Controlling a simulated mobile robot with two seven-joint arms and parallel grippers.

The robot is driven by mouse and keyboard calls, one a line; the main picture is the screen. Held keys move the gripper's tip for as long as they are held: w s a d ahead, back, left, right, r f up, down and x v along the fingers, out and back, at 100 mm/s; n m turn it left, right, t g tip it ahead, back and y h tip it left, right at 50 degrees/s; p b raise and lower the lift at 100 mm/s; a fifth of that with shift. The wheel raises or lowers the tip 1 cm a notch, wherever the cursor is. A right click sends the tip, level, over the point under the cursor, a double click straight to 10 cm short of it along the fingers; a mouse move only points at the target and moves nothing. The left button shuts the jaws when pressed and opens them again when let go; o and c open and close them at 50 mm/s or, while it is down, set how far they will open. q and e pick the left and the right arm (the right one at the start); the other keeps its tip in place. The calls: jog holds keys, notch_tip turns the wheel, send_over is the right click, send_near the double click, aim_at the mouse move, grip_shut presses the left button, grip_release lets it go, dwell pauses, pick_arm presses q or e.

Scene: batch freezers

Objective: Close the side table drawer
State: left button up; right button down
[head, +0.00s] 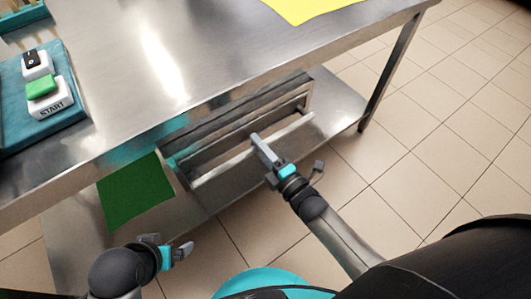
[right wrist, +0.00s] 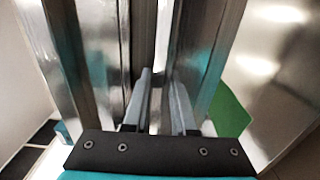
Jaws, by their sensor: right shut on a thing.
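The side table drawer (head: 205,178) sits under the steel tabletop and is pulled out, with its open top and inside showing. Its long front edge runs slantwise across the head view. My right gripper (head: 260,143) reaches to the middle of this front edge and is shut on it. In the right wrist view, the two grey fingers (right wrist: 163,90) stand against long metal faces of the drawer (right wrist: 205,60); the exact contact is hard to make out. My left gripper (head: 177,251) is low in the head view, away from the drawer, and its fingers are unclear.
The steel table (head: 215,55) spans the top, with a teal button box (head: 40,95) at left and a yellow sheet (head: 305,8) at the back. A green sheet (head: 137,193) lies left of the drawer. Tiled floor (head: 420,150) is clear at right, past a table leg (head: 388,75).

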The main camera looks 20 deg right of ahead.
pick_arm(q)
jog(key=shift+r, duration=0.2)
pick_arm(e)
jog(key=shift+w+a, duration=0.15)
jog(key=shift+w, duration=0.2)
jog(key=c, duration=0.7)
grip_release()
jog(key=shift+s, duration=0.15)
jog(key=shift+s+d, duration=0.2)
jog(key=shift+s, duration=0.15)
pick_arm(q)
notch_tip(320, 180, down, 8)
jog(key=s+g+p, duration=0.1)
jog(key=s+p, duration=0.1)
jog(key=p, duration=0.2)
jog(key=shift+s, duration=0.2)
pick_arm(e)
jog(key=v, duration=1.4)
